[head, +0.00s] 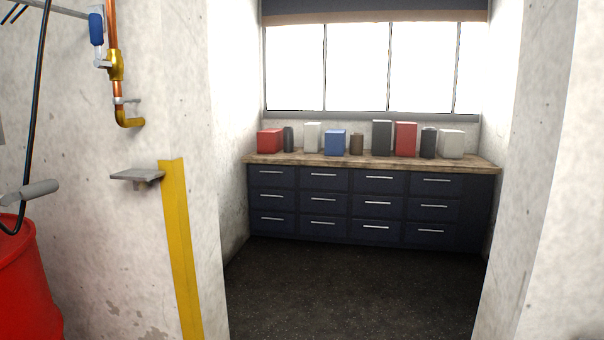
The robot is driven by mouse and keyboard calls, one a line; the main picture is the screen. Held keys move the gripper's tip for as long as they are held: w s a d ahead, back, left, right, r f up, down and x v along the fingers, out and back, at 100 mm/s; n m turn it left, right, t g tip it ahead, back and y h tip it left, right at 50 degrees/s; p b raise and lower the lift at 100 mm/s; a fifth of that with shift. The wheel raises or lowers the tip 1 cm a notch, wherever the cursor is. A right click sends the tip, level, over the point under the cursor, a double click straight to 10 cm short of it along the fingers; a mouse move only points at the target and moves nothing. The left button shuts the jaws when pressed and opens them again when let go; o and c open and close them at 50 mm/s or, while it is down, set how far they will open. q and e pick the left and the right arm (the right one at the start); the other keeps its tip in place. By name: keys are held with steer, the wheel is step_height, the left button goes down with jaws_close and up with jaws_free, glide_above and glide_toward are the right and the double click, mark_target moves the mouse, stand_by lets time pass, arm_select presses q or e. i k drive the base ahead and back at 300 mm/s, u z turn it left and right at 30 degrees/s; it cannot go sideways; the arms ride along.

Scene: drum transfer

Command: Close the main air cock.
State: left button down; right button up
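A brass cock (115,65) sits on a vertical copper pipe (111,22) on the pale wall, at the upper left of the head view. Its blue-sleeved lever (97,28) points upward beside the pipe, roughly parallel to it. Below the cock the pipe ends in a brass elbow (130,121) held by a small clip. Neither of my grippers is in view, and nothing touches the lever.
A red drum (25,285) stands at the lower left, with a grey handle-like part (30,193) and black hose (38,110) above it. A small grey shelf (137,175) juts out beside a yellow stripe (180,250). Dark floor (350,290) lies clear before a drawer bench (370,162).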

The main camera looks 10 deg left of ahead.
mark_target(96, 20)
steer(key=u, duration=1.85)
steer(key=k, duration=0.65)
steer(key=z, duration=0.3)
steer(key=i, duration=1.4)
steer(key=u, duration=0.5)
